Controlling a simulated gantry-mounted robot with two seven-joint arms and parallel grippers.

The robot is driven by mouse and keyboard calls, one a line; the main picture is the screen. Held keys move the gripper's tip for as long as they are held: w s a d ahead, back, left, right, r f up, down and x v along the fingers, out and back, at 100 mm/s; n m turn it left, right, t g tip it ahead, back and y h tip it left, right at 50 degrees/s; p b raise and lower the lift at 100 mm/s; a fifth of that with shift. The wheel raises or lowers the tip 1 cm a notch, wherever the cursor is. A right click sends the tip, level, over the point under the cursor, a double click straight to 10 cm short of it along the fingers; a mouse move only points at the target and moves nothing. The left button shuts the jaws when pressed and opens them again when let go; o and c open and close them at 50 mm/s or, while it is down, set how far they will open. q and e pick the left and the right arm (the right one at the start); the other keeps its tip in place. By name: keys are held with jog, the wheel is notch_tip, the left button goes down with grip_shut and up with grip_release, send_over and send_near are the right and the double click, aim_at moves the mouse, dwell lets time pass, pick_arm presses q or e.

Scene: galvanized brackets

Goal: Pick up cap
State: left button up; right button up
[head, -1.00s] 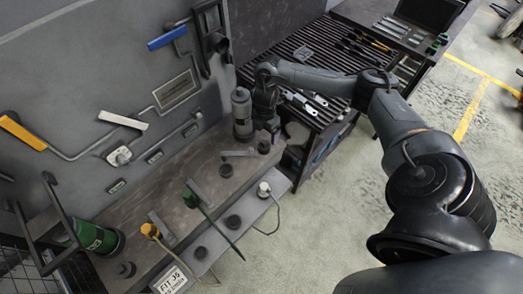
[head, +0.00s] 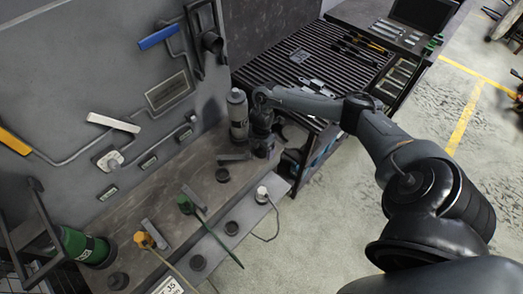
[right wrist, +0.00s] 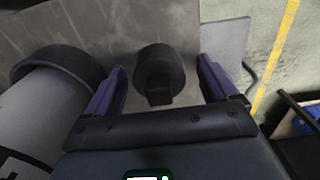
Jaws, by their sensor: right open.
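A round black cap (right wrist: 158,72) sits on the grey bench in the right wrist view, between the two purple fingers of my right gripper (right wrist: 161,66). The fingers are open, one on each side of the cap, with gaps showing on both sides. In the head view my right gripper (head: 262,143) points down at the bench beside a grey cylinder, and largely hides this cap. My left gripper is not in view.
The grey cylinder (head: 238,115) stands close to the gripper; its black ring (right wrist: 62,66) shows in the right wrist view. A flat grey bracket (head: 233,156) lies nearby. A slatted table (head: 310,65) stands behind. Green-, yellow- and white-headed items are along the bench front.

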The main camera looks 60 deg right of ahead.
jog(key=shift+f, duration=0.15)
jog(key=c, duration=1.1)
jog(key=shift+c, duration=0.2)
